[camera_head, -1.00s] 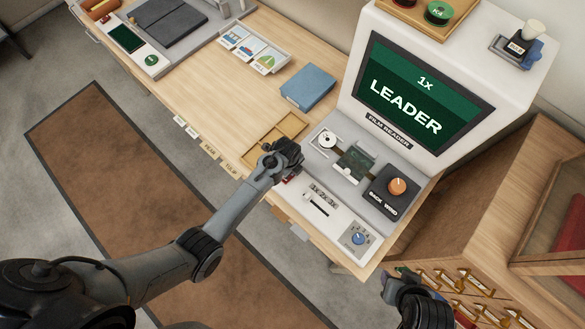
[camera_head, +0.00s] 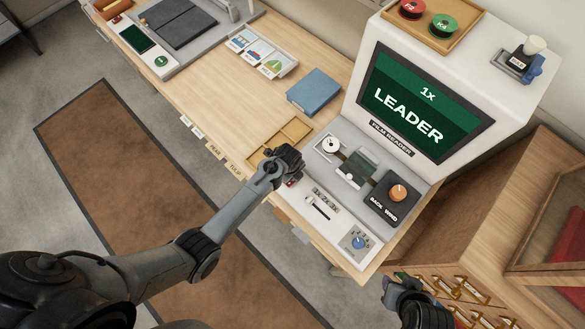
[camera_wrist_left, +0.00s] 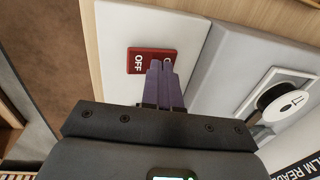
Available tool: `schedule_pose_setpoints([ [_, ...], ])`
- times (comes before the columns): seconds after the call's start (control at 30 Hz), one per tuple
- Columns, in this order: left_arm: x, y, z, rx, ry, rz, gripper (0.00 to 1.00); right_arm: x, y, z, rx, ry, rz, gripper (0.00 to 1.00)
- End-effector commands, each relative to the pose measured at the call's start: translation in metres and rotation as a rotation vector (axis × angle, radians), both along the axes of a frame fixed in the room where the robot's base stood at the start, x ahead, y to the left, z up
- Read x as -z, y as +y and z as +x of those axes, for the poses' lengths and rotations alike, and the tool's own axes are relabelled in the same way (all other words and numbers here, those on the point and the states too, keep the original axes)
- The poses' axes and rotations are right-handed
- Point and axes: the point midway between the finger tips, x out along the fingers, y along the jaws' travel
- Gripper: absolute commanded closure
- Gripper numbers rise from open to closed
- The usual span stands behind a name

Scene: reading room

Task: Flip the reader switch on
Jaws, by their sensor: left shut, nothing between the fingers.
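The reader switch (camera_wrist_left: 148,61) is a red rocker in a white panel, with OFF on its left end. Its right end, where one letter O shows, is partly behind my fingers. My left gripper (camera_wrist_left: 165,68) is shut and empty, its fingertips over that right end; I cannot tell whether they touch it. In the head view my left gripper (camera_head: 284,165) covers most of the switch at the panel's left end. The film reader's screen (camera_head: 422,101) is lit and reads 1x LEADER. My right gripper (camera_head: 402,288) is at the lower right, its jaws unclear.
A slider (camera_head: 318,207), a blue knob (camera_head: 358,242) and an orange WIND knob (camera_head: 398,193) lie right of the switch. A wooden tray (camera_head: 283,140) and blue box (camera_head: 314,91) are behind it. A drawer cabinet (camera_head: 480,240) stands near my right gripper.

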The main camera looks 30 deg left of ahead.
Motion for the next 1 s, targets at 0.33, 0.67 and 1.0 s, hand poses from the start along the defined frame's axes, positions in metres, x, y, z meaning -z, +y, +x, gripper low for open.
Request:
schedule_pose_setpoints([
  [0.33,-0.036,0.0,0.003,-0.002,0.0,0.001,1.0,-0.039,0.001,0.0,0.004,0.0,0.005,0.57],
  [0.67,-0.091,-0.003,0.014,-0.003,-0.004,-0.001,1.0,-0.043,0.001,0.0,0.003,0.001,0.004,0.57],
  [1.0,-0.132,-0.005,0.02,-0.002,-0.002,0.0,1.0,-0.041,-0.001,0.0,-0.003,0.0,-0.005,0.57],
])
